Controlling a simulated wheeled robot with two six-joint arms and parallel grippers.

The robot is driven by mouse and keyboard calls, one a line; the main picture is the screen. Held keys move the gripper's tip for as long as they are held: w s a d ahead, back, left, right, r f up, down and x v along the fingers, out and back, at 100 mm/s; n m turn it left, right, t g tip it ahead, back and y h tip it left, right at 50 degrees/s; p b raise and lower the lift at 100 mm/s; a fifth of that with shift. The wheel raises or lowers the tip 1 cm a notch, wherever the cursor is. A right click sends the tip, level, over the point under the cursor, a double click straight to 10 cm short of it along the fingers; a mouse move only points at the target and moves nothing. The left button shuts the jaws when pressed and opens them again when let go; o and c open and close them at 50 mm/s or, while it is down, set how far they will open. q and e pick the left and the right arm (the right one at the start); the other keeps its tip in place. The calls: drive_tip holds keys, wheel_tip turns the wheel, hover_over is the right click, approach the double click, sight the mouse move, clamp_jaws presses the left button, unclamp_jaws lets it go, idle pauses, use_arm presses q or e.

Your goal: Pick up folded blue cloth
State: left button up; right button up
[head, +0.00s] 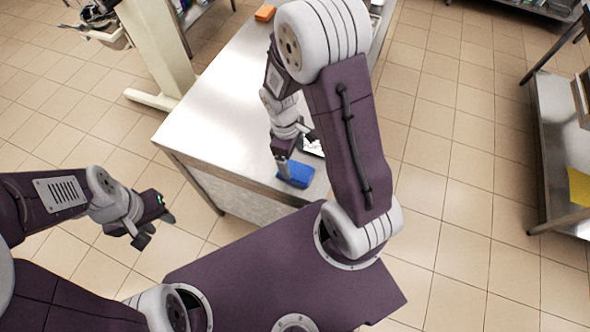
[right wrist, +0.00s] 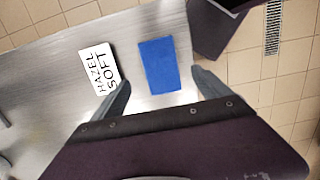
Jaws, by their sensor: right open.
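The folded blue cloth (head: 298,174) lies flat near the front edge of the steel table (head: 215,100). In the right wrist view the cloth (right wrist: 159,65) is a plain blue rectangle ahead of my fingers. My right gripper (head: 284,166) is over the table at the cloth's left end and covers a little of it in the head view.
A white card (right wrist: 97,68) reading "HAZEL SOFT" lies beside the cloth, partly behind my arm in the head view (head: 313,147). An orange block (head: 265,12) sits at the table's far end. A steel shelf (head: 562,140) stands at right. Tiled floor between is clear.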

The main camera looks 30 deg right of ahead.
sight(295, 170)
drive_tip(key=shift+f, duration=0.4)
drive_tip(key=f, duration=0.5)
drive_tip(key=shift+s+d, duration=0.1)
drive_tip(key=shift+s, duration=0.2)
drive_tip(key=shift+f, duration=0.15)
drive_tip(key=c, duration=1.5)
drive_tip(key=shift+o, duration=0.2)
